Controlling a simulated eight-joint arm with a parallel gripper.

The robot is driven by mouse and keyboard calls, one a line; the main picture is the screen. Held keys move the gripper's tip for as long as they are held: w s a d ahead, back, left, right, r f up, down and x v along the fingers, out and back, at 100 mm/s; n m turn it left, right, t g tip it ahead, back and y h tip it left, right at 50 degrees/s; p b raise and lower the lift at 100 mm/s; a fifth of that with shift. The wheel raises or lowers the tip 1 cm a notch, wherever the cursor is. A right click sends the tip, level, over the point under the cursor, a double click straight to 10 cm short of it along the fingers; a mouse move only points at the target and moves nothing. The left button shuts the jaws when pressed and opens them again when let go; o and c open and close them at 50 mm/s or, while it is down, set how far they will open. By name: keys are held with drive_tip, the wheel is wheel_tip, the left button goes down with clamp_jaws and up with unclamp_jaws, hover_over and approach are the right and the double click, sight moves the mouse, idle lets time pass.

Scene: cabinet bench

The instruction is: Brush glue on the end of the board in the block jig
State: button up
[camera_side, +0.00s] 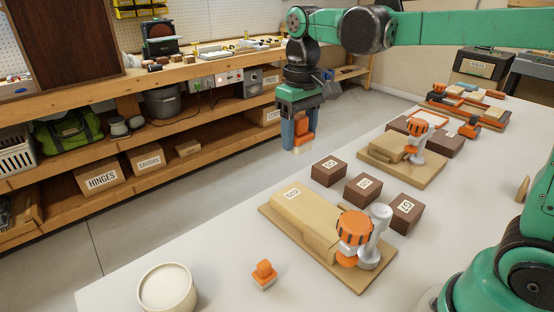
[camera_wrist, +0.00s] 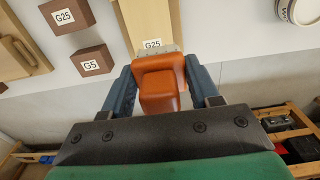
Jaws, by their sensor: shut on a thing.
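My gripper (camera_side: 301,138) is shut on an orange-handled tool (camera_side: 304,127), apparently the brush, raised beyond the bench's far edge. In the wrist view the tool (camera_wrist: 160,82) sits between the blue fingers, with a grey strip at its far end; its bristles cannot be made out. A pale board (camera_side: 310,215) labelled G25 lies on a wooden base (camera_side: 285,238) with an orange-knobbed clamp (camera_side: 354,228) at one end. Part of this board (camera_wrist: 150,20) shows past the tool. A second jig (camera_side: 398,160) stands farther back. I cannot tell which is the block jig.
A round cream pot (camera_side: 167,288) stands at the front left, with a small orange-topped piece (camera_side: 264,273) nearby. Brown labelled blocks (camera_side: 362,188) stand between the jigs. A tray of tools (camera_side: 470,112) lies at the back. Bare bench (camera_side: 215,245) lies left of the nearer jig.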

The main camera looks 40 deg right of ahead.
hover_over(333, 231)
wheel_tip(333, 231, down, 6)
drive_tip(key=shift+f, duration=2.85)
drive_tip(key=shift+f, duration=0.7)
drive_tip(key=shift+d, duration=1.65)
drive_tip(key=shift+a, duration=0.1)
